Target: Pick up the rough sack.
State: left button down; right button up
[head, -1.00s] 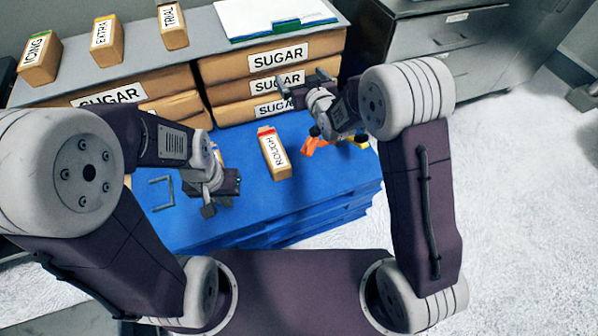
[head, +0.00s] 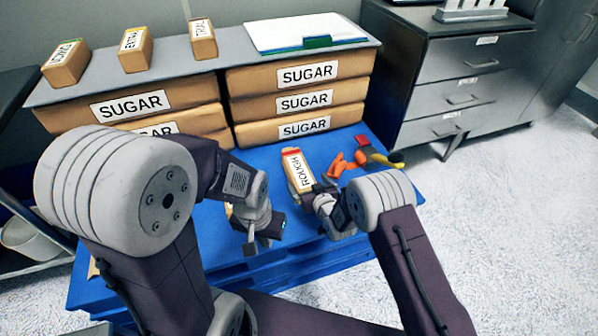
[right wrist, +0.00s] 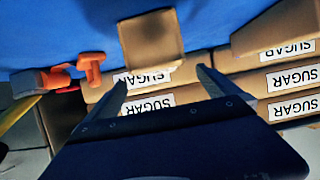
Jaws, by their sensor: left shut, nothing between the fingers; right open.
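The rough sack (head: 299,168) is a small tan pack with a red top edge and a white ROUGH label. It stands on the blue pallet in front of the stacked sugar sacks. My right gripper (head: 316,190) is open at the sack's near right side, partly covering its lower part. In the right wrist view a tan block, apparently the rough sack (right wrist: 152,42), lies just beyond the open fingers (right wrist: 158,84), roughly centred between them and not gripped. My left gripper (head: 262,240) is shut and empty, to the left and nearer than the sack.
Sugar sacks (head: 305,101) are stacked behind. Orange items (head: 345,162) and a dark tool with yellow (head: 378,155) lie right of the sack. Three small packs (head: 135,49) stand on the grey top (head: 225,62). A drawer cabinet (head: 455,85) is at right.

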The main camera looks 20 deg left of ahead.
aim_at(301, 174)
pick_arm(q)
notch_tip(301, 174, up, 5)
jog(key=p, duration=0.3)
pick_arm(e)
jog(key=shift+w+a+r, duration=0.2)
jog(key=shift+w+r, duration=0.05)
jog(key=shift+r, duration=0.05)
jog(key=shift+w+a+f+b, duration=0.15)
jog(key=shift+w+f+b, duration=0.1)
jog(key=shift+f+b, duration=0.25)
jog(key=shift+w+a+f+b, duration=0.2)
jog(key=shift+f+b, duration=0.15)
jog(key=shift+b, duration=0.2)
jog(key=shift+w+a, duration=0.15)
jog(key=shift+w, duration=0.2)
jog(key=b+x, duration=0.3)
jog(key=x, duration=0.1)
jog(key=shift+w+a+f, duration=0.2)
jog(key=shift+a+f, duration=0.05)
jog(key=shift+w+a, duration=0.15)
jog(key=shift+w, duration=0.05)
pick_arm(q)
notch_tip(301, 174, down, 5)
jog(key=shift+f, duration=0.15)
pick_arm(e)
jog(key=shift+r, duration=0.15)
jog(key=c, duration=1.7)
jog(key=shift+w+r, duration=0.1)
jog(key=shift+r, duration=0.05)
jog(key=c, duration=0.4)
